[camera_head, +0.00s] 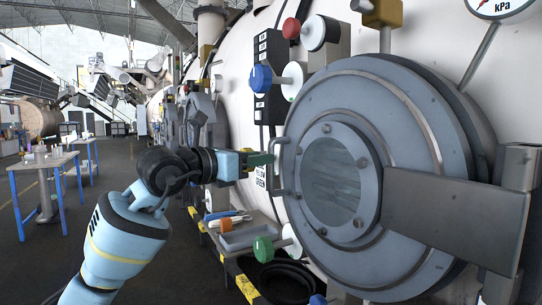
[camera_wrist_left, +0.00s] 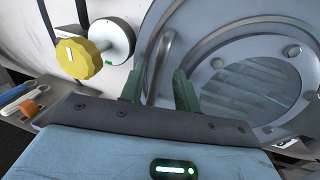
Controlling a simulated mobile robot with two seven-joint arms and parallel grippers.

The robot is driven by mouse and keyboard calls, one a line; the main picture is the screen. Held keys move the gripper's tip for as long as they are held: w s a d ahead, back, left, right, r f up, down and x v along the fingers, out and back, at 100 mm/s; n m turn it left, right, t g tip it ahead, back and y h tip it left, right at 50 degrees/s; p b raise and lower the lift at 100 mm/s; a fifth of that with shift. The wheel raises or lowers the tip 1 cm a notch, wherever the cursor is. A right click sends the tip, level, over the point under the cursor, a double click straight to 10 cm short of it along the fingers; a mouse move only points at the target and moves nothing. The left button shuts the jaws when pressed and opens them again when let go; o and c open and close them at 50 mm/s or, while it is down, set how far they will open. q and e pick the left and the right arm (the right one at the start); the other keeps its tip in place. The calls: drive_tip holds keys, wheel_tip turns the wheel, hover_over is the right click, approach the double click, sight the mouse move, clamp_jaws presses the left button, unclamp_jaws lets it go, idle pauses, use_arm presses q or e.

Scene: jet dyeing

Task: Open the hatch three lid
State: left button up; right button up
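A large round grey hatch lid (camera_head: 390,110) is closed against the pale machine wall. It has a bolted round window (camera_head: 330,182) and a wide hinge arm (camera_head: 455,215) on its right. A curved metal handle (camera_head: 277,165) is on its left edge. My left gripper (camera_head: 268,160) is at this handle, coming from the left. In the left wrist view, the green fingers of my left gripper (camera_wrist_left: 160,88) are apart, with the handle (camera_wrist_left: 160,60) showing between and beyond them. Contact is not clear. My right gripper is out of view. No hatch number is readable.
Red (camera_head: 291,28), blue (camera_head: 261,78) and green (camera_head: 263,249) knobs project from the wall near the lid. A yellow knob (camera_wrist_left: 80,58) shows in the left wrist view. A tray with tools (camera_head: 250,236) sits below. Blue-legged tables (camera_head: 45,163) stand left; floor between is clear.

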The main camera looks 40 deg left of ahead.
use_arm(q)
drive_tip(key=shift+w+d, duration=0.25)
drive_tip(key=shift+w, duration=0.85)
drive_tip(key=shift+w+d, duration=0.2)
drive_tip(key=shift+w, duration=0.9)
clamp_jaws()
